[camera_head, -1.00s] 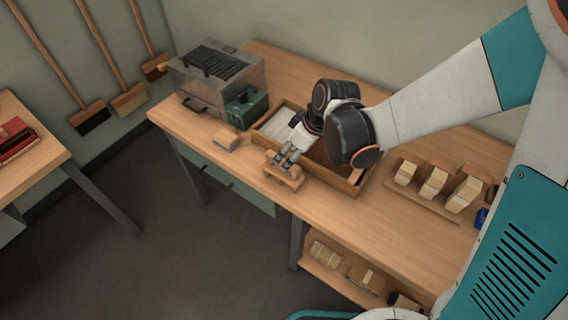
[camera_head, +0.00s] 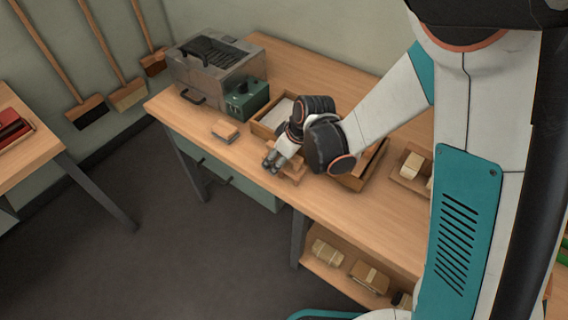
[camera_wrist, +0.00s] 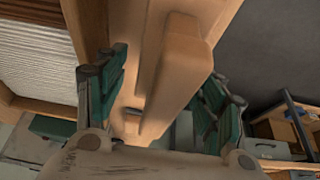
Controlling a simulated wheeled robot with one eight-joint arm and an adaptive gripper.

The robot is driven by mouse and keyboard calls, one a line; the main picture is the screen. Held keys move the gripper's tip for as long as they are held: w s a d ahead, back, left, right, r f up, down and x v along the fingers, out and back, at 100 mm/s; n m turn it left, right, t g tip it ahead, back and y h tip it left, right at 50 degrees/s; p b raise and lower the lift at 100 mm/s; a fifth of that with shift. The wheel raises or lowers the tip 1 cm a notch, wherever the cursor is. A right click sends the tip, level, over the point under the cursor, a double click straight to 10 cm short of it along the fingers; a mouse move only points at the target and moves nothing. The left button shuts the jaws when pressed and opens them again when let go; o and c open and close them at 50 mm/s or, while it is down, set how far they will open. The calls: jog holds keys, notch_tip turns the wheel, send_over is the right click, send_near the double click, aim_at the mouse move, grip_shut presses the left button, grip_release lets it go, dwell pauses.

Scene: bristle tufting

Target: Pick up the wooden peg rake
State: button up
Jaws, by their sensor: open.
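The wooden peg rake (camera_head: 294,174) lies at the front edge of the bench, in front of the open wooden tray, partly hidden by my gripper in the head view. In the wrist view a pale wooden bar, which looks like the rake (camera_wrist: 178,62), runs up the middle. My gripper (camera_head: 272,166) is low over the rake's left part in the head view. In the wrist view my gripper (camera_wrist: 163,95) is open, with its green-padded fingers on either side of the bar. I cannot tell whether they touch it.
The wooden tray (camera_head: 262,130) is right behind the rake. A small wood-backed brush (camera_head: 224,131) lies to the left. A green box (camera_head: 246,100) and a grey metal case (camera_head: 215,68) stand at the back left. A holder with pale blocks (camera_head: 412,167) is to the right.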

jog(key=shift+r, duration=0.1)
jog(key=c, duration=1.3)
jog(key=shift+o, duration=0.2)
